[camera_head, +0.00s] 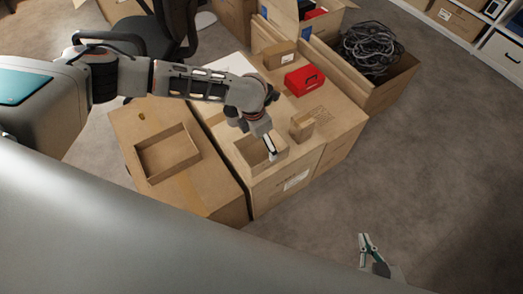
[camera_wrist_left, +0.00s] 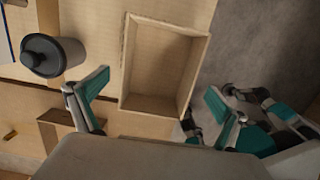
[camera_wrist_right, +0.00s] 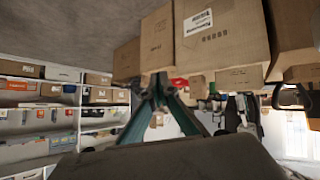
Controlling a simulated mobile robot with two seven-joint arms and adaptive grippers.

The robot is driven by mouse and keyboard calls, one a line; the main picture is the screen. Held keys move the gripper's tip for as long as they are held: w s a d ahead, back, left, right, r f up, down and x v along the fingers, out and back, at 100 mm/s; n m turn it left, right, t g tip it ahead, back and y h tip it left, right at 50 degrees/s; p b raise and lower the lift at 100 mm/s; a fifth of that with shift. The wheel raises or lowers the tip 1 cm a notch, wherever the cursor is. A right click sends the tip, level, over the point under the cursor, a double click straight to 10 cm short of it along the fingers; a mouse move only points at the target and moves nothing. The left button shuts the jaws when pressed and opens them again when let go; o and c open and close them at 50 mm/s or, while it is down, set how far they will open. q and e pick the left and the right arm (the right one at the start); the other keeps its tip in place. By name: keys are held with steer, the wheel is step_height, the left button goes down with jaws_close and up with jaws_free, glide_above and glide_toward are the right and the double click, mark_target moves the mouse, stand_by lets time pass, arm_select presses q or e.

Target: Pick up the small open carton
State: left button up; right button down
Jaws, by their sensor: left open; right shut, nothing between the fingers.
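The small open carton (camera_head: 267,163) sits near the front edge of the middle large box, its top open and its inside empty. My left gripper (camera_head: 268,146) is over it from above, partly covering it. In the left wrist view the carton (camera_wrist_left: 160,62) lies between the two spread fingers of my left gripper (camera_wrist_left: 156,82), with nothing gripped. Whether a finger touches a wall I cannot tell. My right gripper (camera_head: 365,241) is shut and empty, low at the right, away from the boxes. Its closed fingers also show in the right wrist view (camera_wrist_right: 160,82).
Another shallow open carton (camera_head: 180,170) lies on the left large box. A small closed box (camera_head: 302,126), a red box (camera_head: 304,80) and a brown box (camera_head: 279,55) stand behind the small carton. A dark-lidded cup (camera_wrist_left: 55,54) is beside it. Floor at right is clear.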

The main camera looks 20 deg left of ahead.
mark_target(261, 155)
arm_select(q)
steer(key=f, duration=0.3)
steer(key=shift+w+d+f+b, duration=0.1)
steer(key=shift+w+f+b, duration=0.1)
steer(key=shift+f+b, duration=0.1)
steer(key=shift+r, duration=0.1)
steer(key=c, duration=1.1)
steer(key=shift+o, duration=0.2)
steer(key=shift+r, duration=0.1)
